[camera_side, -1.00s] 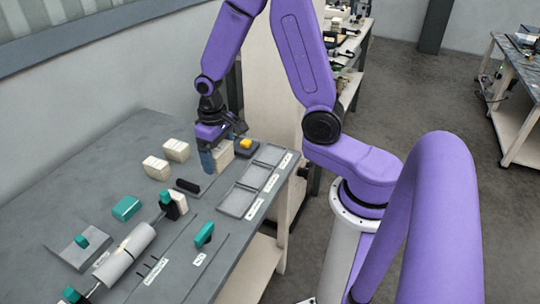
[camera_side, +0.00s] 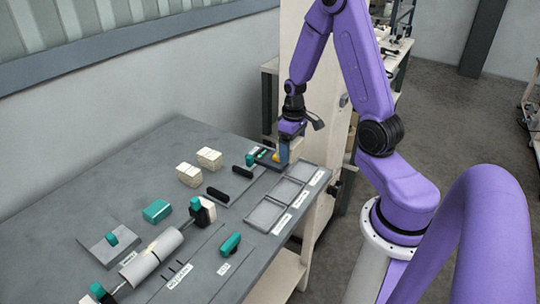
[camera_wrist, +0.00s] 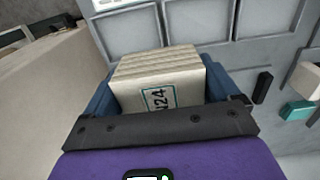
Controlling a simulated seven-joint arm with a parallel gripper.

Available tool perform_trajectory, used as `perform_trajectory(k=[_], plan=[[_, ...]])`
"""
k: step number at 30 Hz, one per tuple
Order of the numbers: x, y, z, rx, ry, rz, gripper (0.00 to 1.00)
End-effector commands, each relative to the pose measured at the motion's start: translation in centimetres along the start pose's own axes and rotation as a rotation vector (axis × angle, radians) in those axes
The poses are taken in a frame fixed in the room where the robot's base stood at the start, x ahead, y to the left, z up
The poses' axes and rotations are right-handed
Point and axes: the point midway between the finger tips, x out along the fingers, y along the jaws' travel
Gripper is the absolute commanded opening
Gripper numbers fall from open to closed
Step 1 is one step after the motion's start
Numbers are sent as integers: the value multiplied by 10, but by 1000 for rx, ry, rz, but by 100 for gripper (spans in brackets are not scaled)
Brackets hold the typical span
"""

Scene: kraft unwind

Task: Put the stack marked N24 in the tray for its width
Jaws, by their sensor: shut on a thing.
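My gripper (camera_side: 284,154) is at the back right of the table, by the dark device there. In the wrist view my gripper (camera_wrist: 162,88) is shut on a cream paper stack (camera_wrist: 157,98) marked N24, held between its two blue fingers with the label facing the camera. In the side view the held stack is hidden by the gripper. Three shallow grey trays stand in a row along the table's right edge: a near one (camera_side: 265,214), a middle one (camera_side: 287,190) and a far one (camera_side: 309,173). Their label text is too small to read.
Two other cream stacks (camera_side: 189,175) (camera_side: 209,157) stand left of the trays. A black block (camera_side: 218,195), teal-handled tools (camera_side: 230,243) and a white roller (camera_side: 150,254) lie nearer the front. The dark device (camera_side: 266,162) is close to my gripper.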

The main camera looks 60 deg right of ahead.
Motion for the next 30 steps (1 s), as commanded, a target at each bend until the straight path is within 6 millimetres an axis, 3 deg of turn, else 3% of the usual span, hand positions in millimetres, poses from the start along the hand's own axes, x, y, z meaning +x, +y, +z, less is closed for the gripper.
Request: perform_trajectory(k=[3, 9, 30], plan=[[7, 29, 13, 4, -2, -1, 53], [13, 48, 23, -2, -1, 0, 53], [60, 48, 24, -3, -1, -1, 53]])
